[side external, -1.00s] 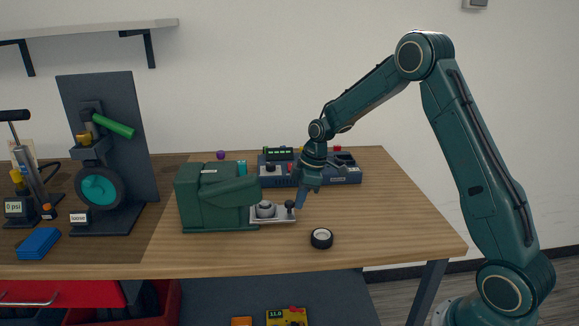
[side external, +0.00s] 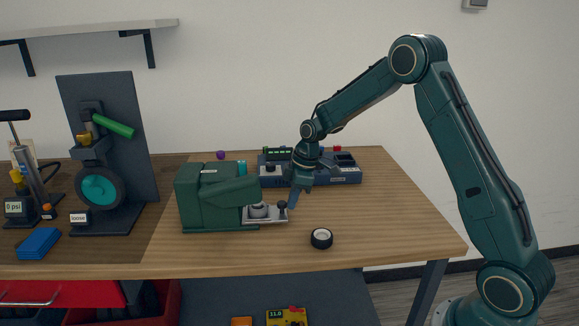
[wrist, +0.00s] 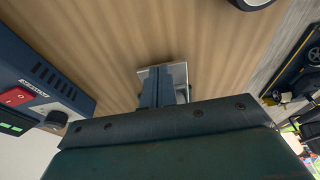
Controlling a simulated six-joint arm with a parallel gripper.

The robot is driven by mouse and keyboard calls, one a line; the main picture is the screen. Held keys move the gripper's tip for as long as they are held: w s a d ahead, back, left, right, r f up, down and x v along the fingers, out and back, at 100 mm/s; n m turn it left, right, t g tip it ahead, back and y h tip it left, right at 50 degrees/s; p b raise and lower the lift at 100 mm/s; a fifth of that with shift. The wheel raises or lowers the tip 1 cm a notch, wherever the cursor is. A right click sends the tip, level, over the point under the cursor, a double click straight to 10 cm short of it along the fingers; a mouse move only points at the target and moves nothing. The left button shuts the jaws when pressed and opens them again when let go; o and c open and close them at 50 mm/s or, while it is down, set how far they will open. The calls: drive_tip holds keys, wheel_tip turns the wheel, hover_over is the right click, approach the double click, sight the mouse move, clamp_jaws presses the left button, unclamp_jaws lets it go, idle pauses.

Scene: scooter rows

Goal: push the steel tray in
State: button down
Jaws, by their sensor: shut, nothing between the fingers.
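The steel tray (side external: 268,221) sticks out of the right side of the green machine (side external: 205,200), low over the bench. It carries a round grey part (side external: 258,211) and has a dark knob (side external: 282,206) at its outer end. My gripper (side external: 293,203) is shut and empty, pointing down right beside the knob; whether it touches the knob I cannot tell. In the wrist view the shut fingers (wrist: 158,88) lie in front of the tray's pale plate (wrist: 181,72) and hide part of it.
A small black-and-white wheel (side external: 321,238) lies on the bench in front, to the right of the tray. The bench's right side (side external: 400,220) is clear.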

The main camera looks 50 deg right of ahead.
sight(262, 208)
drive_tip(key=shift+w+a, duration=0.75)
drive_tip(key=shift+a, duration=0.05)
drive_tip(key=shift+w+a, duration=0.1)
drive_tip(key=shift+w, duration=0.05)
drive_tip(key=shift+w+a, duration=1.8)
drive_tip(key=shift+w, duration=0.05)
drive_tip(key=shift+r, duration=0.1)
drive_tip(key=shift+s+d+v, duration=0.15)
drive_tip(key=shift+v, duration=1.1)
drive_tip(key=shift+s+d+v, duration=0.1)
drive_tip(key=shift+v, duration=1.1)
drive_tip(key=shift+s, duration=0.1)
